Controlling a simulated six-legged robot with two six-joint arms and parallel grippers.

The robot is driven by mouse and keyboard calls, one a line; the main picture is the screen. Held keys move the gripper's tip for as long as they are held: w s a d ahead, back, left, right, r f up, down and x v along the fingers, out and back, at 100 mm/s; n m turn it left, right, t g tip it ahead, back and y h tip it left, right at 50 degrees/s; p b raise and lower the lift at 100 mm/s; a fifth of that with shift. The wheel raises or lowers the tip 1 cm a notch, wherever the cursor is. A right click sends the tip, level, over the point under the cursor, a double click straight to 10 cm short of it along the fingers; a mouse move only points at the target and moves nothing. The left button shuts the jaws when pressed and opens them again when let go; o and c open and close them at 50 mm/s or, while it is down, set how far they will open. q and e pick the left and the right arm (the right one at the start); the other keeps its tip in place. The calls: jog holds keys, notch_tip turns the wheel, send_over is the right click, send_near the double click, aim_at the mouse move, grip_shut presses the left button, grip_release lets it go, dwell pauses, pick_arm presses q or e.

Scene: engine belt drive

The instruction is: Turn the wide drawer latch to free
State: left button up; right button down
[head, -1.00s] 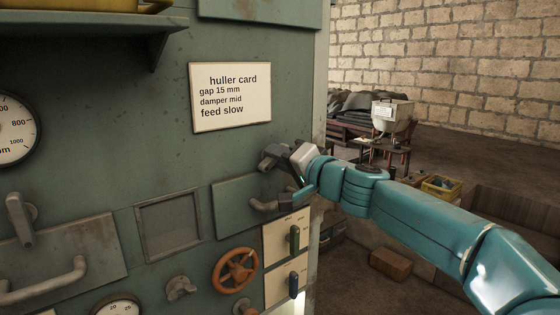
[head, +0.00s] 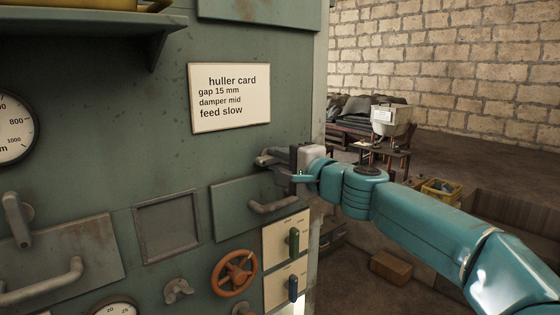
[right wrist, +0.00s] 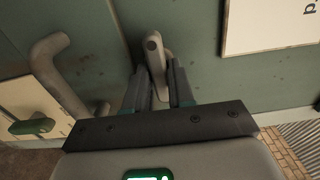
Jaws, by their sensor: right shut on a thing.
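My right gripper (head: 290,163) is at a grey lever-like latch (head: 267,157) at the top of the right-hand drawer front (head: 228,207). In the right wrist view the latch (right wrist: 153,50) stands between the two fingers (right wrist: 157,88), which are shut on it. In the head view it lies roughly level, its far end hidden by the gripper. A curved drawer handle (head: 273,207) is just below. Another latch (head: 17,218) hangs down at the larger-looking left drawer front (head: 105,245). I cannot tell for certain which drawer is called wide. My left gripper is not in view.
A shelf (head: 100,22) juts out at upper left. The floor right of the machine holds a brown box (head: 390,267).

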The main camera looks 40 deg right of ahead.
dwell(0.3)
jog(key=c, duration=1.1)
grip_release()
jog(key=shift+o, duration=0.2)
